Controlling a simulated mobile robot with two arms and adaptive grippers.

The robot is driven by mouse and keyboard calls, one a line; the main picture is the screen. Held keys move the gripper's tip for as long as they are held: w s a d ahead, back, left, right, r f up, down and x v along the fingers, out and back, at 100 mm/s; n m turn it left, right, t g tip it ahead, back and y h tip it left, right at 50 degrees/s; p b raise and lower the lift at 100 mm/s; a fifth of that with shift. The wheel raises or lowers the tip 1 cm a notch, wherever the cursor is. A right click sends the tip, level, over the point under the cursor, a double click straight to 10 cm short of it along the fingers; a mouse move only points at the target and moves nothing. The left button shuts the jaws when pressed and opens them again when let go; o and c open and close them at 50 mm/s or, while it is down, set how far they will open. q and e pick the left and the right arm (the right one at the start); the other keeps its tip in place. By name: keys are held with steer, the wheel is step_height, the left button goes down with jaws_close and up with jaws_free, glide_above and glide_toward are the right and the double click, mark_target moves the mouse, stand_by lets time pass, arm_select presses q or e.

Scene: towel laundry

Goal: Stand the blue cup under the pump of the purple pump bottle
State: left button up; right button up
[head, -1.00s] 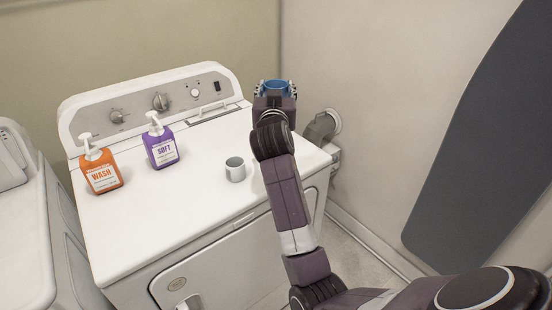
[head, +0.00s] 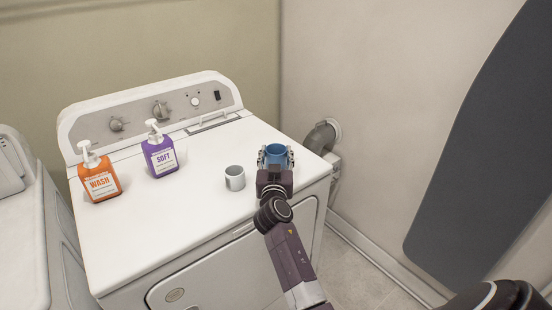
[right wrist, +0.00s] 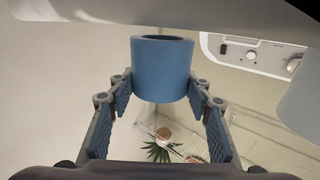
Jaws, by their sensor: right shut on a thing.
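The blue cup (head: 277,151) is between the fingers of my right gripper (head: 275,160), over the right part of the dryer top. It also shows in the right wrist view (right wrist: 161,75), with the right gripper's fingers (right wrist: 161,95) on both sides of it. I cannot tell if it touches the surface. The purple pump bottle (head: 160,155), labelled SOFT, stands upright on the dryer, left of the gripper, with its white pump (head: 153,128) on top. No cup stands beneath that pump. My left gripper is out of view.
A grey-white cup (head: 235,178) stands just left of the right gripper. An orange WASH pump bottle (head: 101,184) stands left of the purple one. The white dryer top (head: 170,220) is clear in front of the bottles. The control panel (head: 180,100) rises behind; a wall is at right.

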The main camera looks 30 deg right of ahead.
steer(key=shift+f, duration=0.5)
steer(key=shift+f, duration=0.1)
steer(key=shift+f+b, duration=0.1)
steer(key=shift+b, duration=0.2)
steer(key=o, duration=1.1)
